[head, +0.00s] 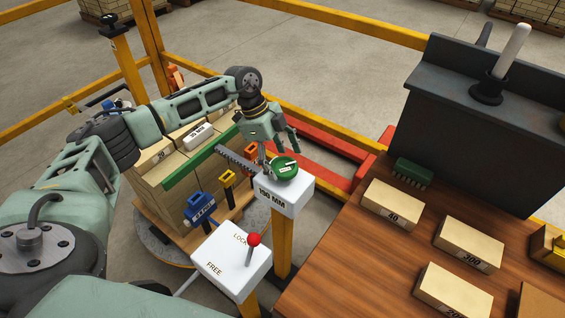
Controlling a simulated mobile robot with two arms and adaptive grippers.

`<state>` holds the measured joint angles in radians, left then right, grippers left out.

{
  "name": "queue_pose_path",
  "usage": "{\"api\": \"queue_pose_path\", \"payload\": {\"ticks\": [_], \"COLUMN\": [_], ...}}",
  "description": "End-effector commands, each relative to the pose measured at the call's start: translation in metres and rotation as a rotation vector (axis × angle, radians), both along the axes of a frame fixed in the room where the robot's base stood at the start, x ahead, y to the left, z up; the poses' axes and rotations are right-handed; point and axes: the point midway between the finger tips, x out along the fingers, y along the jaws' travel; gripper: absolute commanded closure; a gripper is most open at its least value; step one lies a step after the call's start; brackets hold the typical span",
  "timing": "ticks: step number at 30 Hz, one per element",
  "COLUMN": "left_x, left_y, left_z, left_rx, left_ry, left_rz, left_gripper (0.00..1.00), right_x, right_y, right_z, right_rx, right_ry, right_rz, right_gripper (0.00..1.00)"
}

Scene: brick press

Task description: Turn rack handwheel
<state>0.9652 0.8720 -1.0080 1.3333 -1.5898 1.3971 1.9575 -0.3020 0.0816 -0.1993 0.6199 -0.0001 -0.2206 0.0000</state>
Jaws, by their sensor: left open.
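The green handwheel (285,169) sits on top of a white box (291,193) on a yellow post. A dark toothed rack (236,158) runs leftwards from beside the wheel. My left gripper (277,149) is over the handwheel from behind, its fingers spread and pointing down. One finger is close to the wheel's left edge; I cannot tell if it touches. The other is above the wheel's far right side. My right gripper is not in view.
A white box (222,262) lettered LOCK and FREE carries a red-knobbed lever (253,241) in front of the wheel. Stacked bricks (168,190) and a green bar (190,162) stand left. A wooden table (350,250) with numbered blocks is at right. Red and yellow rails lie behind.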

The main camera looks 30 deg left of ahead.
Motion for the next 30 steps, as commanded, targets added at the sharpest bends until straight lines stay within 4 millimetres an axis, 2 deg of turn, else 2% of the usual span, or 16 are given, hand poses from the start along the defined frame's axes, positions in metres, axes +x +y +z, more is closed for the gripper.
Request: {"api": "queue_pose_path", "payload": {"ticks": [6, 14, 27, 30], "left_x": [0.0, 0.0, 0.0, 0.0], "left_y": [-0.007, -0.007, -0.007, -0.007], "left_z": [-0.017, -0.018, -0.018, -0.018], "left_rx": [0.001, 0.0, 0.0, 0.0], "left_ry": [0.001, 0.0, 0.0, 0.0], "left_rz": [-0.001, -0.001, -0.001, -0.001], "left_gripper": [0.23, 0.23, 0.62, 0.67], "right_x": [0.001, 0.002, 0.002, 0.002], "right_y": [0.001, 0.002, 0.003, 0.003], "right_z": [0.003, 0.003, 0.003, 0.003], "right_rx": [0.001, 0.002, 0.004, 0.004], "right_ry": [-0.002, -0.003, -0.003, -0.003], "right_rz": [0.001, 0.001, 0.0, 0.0], "right_gripper": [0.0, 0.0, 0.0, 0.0]}}
